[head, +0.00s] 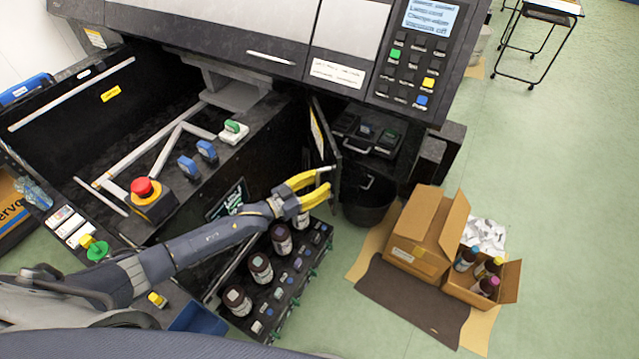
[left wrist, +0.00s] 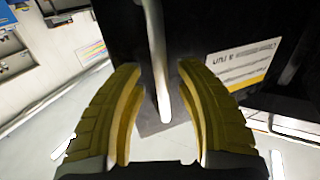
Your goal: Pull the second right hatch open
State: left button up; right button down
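The hatch (head: 327,138), a dark panel with a white and yellow label, stands swung out from the front of the black printer, seen nearly edge-on in the head view. In the left wrist view, a dark panel with a label (left wrist: 243,62) fills the upper right. A pale bar-shaped handle (left wrist: 157,65) runs down between the yellow fingers of my left gripper (left wrist: 155,100), with visible gaps on both sides. In the head view the left gripper (head: 322,185) is open at the lower end of the hatch. My right gripper is not in view.
A rack of ink bottles (head: 262,268) stands below my left arm. A dark bucket (head: 368,203) is right of the hatch.

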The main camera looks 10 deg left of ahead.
pick_arm(q)
jog(key=v, duration=0.8)
jog(key=shift+o, duration=0.3)
